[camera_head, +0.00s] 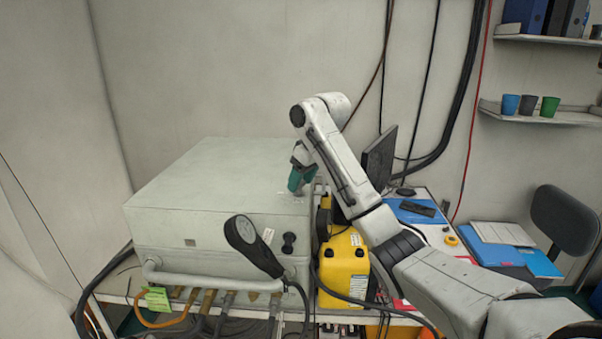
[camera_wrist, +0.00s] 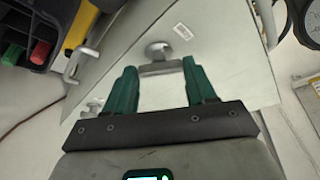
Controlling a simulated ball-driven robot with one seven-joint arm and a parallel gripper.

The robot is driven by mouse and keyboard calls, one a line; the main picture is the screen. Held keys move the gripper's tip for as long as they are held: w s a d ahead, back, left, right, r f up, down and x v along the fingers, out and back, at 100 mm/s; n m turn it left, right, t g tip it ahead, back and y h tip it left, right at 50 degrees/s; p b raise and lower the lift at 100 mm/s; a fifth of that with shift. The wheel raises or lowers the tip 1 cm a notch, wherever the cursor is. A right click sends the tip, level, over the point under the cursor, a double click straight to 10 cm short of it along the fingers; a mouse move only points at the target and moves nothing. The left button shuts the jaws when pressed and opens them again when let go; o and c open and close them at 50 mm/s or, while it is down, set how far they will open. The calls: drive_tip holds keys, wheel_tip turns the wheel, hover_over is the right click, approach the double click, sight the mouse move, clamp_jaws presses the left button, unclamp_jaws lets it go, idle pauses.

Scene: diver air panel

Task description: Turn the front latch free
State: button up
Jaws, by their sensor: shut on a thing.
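The diver air panel is a large pale grey-green box (camera_head: 200,195) on the table in the head view. My gripper (camera_head: 302,180) is over the box's right edge with its green fingers pointing down. In the wrist view my gripper (camera_wrist: 160,70) has its two green fingers on either side of a grey latch bar (camera_wrist: 162,69), shut on it. A round silver knob (camera_wrist: 158,49) shows just beyond the bar. A second small silver fitting (camera_wrist: 92,106) is farther left along the box edge. The latch is hidden behind my gripper in the head view.
A yellow case (camera_head: 345,270) stands close against the box's right side. A black handset (camera_head: 250,240) and a grey pipe (camera_head: 205,283) are at the box front, with hoses below. A dark monitor (camera_head: 379,158) and blue folders (camera_head: 515,258) are to the right.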

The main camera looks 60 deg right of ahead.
drive_tip(key=n+y, duration=0.1)
drive_tip(key=n, duration=0.2)
drive_tip(key=shift+d+n+p, duration=0.15)
drive_tip(key=shift+n+p, duration=0.15)
drive_tip(key=shift+n, duration=0.1)
drive_tip(key=shift+d+n+y, duration=0.2)
drive_tip(key=shift+n+y, duration=0.6)
drive_tip(key=shift+n, duration=0.9)
drive_tip(key=o, duration=1)
drive_tip(key=shift+o, duration=0.2)
drive_tip(key=shift+r, duration=0.15)
drive_tip(key=v, duration=1)
drive_tip(key=shift+r+b, duration=0.25)
drive_tip(key=shift+b, duration=0.05)
drive_tip(key=shift+s+d, duration=0.1)
